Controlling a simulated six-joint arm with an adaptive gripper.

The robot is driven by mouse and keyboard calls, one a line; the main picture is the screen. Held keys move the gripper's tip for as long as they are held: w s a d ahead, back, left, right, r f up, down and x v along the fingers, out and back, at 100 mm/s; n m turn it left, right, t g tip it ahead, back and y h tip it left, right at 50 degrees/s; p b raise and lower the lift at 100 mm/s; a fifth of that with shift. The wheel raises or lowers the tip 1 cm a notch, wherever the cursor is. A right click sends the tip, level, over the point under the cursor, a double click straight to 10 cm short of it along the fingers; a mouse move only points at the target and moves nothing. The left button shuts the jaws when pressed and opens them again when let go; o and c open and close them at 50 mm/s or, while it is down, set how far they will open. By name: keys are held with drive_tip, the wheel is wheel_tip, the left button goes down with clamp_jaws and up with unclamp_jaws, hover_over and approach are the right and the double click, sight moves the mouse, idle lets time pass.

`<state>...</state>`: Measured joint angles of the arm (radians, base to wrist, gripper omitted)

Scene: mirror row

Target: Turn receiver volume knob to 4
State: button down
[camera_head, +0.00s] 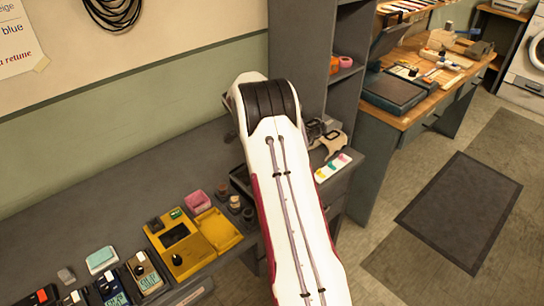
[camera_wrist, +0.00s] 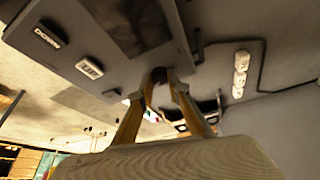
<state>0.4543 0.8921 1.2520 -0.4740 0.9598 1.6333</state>
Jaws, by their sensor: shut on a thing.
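In the wrist view, my gripper (camera_wrist: 160,80) reaches with its two tan fingers to a dark grey panel. The fingertips are shut on a small dark knob (camera_wrist: 158,74), mostly covered by them. I cannot read any scale or pointer on the knob. The dark panel, seemingly the receiver's face (camera_wrist: 120,75), carries two label plates, one seeming to read "DOWN" (camera_wrist: 47,37) and one "LIFT" (camera_wrist: 89,68). In the head view, my arm hides the gripper and the knob.
White round pieces (camera_wrist: 240,72) sit on the panel's right side. In the head view, a yellow device (camera_head: 180,248) and small meters (camera_head: 144,272) stand on the grey bench (camera_head: 100,212) left of my arm. A grey shelf (camera_head: 300,60) rises behind it.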

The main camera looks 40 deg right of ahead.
drive_tip(key=c, duration=1.9)
unclamp_jaws()
drive_tip(key=shift+s+n, duration=0.1)
drive_tip(key=shift+n, duration=0.2)
drive_tip(key=shift+n+t, duration=0.6)
drive_tip(key=shift+n, duration=0.7)
drive_tip(key=shift+s+n+t, duration=0.15)
drive_tip(key=shift+n+t, duration=0.55)
drive_tip(key=shift+n, duration=1.2)
drive_tip(key=shift+s+d+n+t+y, duration=0.1)
drive_tip(key=shift+n+t+y, duration=0.4)
drive_tip(key=shift+n, duration=1.25)
drive_tip(key=shift+s+d+n+t+y, duration=0.1)
drive_tip(key=shift+n+t+y, duration=0.4)
drive_tip(key=shift+n, duration=1.25)
